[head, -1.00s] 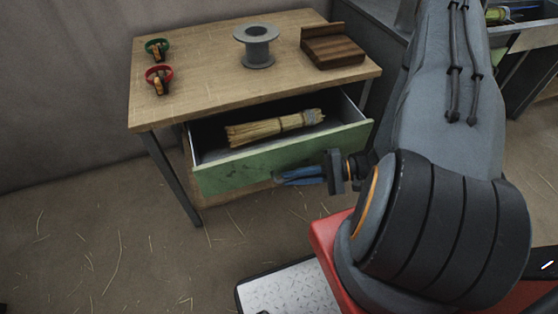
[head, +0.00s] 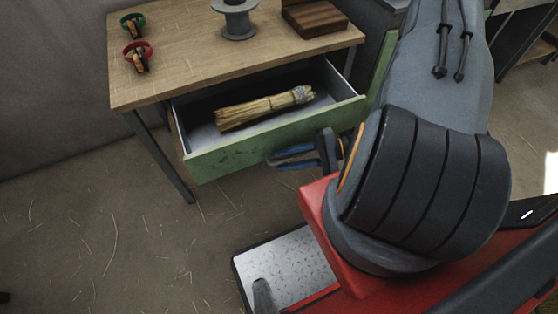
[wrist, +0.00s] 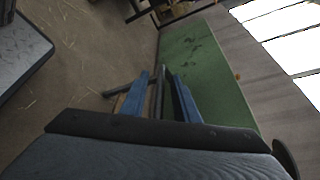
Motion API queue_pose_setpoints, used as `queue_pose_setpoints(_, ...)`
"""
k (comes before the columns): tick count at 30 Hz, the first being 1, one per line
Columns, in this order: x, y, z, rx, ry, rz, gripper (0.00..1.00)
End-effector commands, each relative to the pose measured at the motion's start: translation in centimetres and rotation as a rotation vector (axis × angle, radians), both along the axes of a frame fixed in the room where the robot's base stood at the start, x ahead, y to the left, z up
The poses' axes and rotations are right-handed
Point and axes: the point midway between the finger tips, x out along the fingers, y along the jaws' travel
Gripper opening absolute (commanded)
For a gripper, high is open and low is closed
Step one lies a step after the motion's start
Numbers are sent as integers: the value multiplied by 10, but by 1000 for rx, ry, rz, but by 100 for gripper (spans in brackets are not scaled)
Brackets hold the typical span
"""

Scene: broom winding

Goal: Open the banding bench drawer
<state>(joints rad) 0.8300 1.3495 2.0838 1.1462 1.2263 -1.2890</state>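The banding bench (head: 190,70) has a wooden top. Its green-fronted drawer (head: 225,157) is pulled well out, and the pale interior shows a bundle of straw (head: 262,108) lying inside. My gripper (head: 285,158) is just in front of the right part of the drawer front, its two blue fingers apart. In the wrist view my gripper (wrist: 163,82) has a gap between the fingers, and the green drawer front (wrist: 205,65) lies beyond and to the right. A dark bar shows between the fingers; I cannot tell whether it is the handle. No grip on it is visible.
On the bench top are a green-ringed tool (head: 132,22), a red-ringed tool (head: 138,55), a grey spool (head: 237,20) and a wooden block (head: 318,16). The straw-strewn floor (head: 100,225) to the left is clear. My red base is at the lower right.

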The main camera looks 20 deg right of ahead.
Motion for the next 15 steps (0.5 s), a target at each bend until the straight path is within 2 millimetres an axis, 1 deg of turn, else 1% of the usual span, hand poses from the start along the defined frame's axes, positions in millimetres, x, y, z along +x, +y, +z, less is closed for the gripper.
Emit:
queue_pose_setpoints(5, 0, -1, 0, -1, 0, -1, 28)
queue_pose_setpoints(8, -1, -5, 1, -1, -1, -2, 28)
queue_pose_setpoints(11, -3, -15, 3, -2, -3, -5, 28)
queue_pose_setpoints(15, -10, -37, 7, -3, -3, -6, 28)
